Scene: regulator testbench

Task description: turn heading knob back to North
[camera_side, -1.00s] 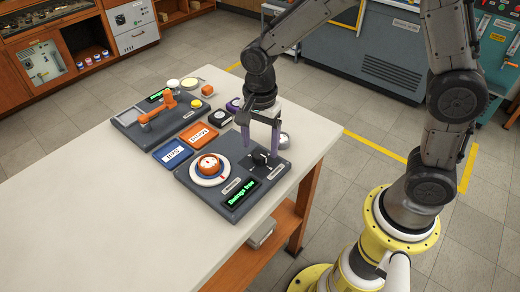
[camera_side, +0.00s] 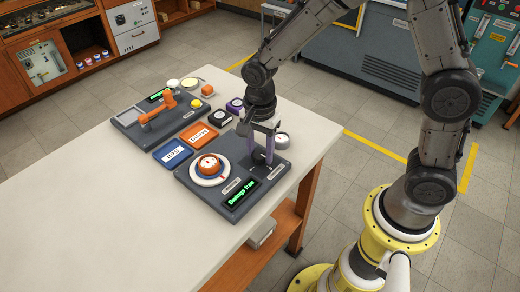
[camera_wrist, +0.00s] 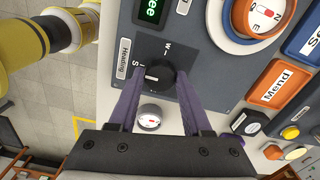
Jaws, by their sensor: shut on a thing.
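The heading knob (camera_wrist: 155,77) is a round black knob on a dark square plate lettered around it, with a label reading "Heading" beside it. A white mark on the knob points toward the left of the wrist view, near the letter S; the exact heading is hard to tell. My gripper (camera_wrist: 159,80) has its purple fingers on either side of the knob and is shut on it. In the side view, my gripper (camera_side: 261,154) is down at the panel and hides most of the knob.
An orange compass (camera_side: 209,166) sits on a white disc left of the knob. A green-lit display (camera_side: 242,193) reads "Swings free". Blue (camera_side: 173,153) and orange (camera_side: 199,134) labelled trays lie behind. A round white-faced dial (camera_side: 282,140) stands close to my gripper.

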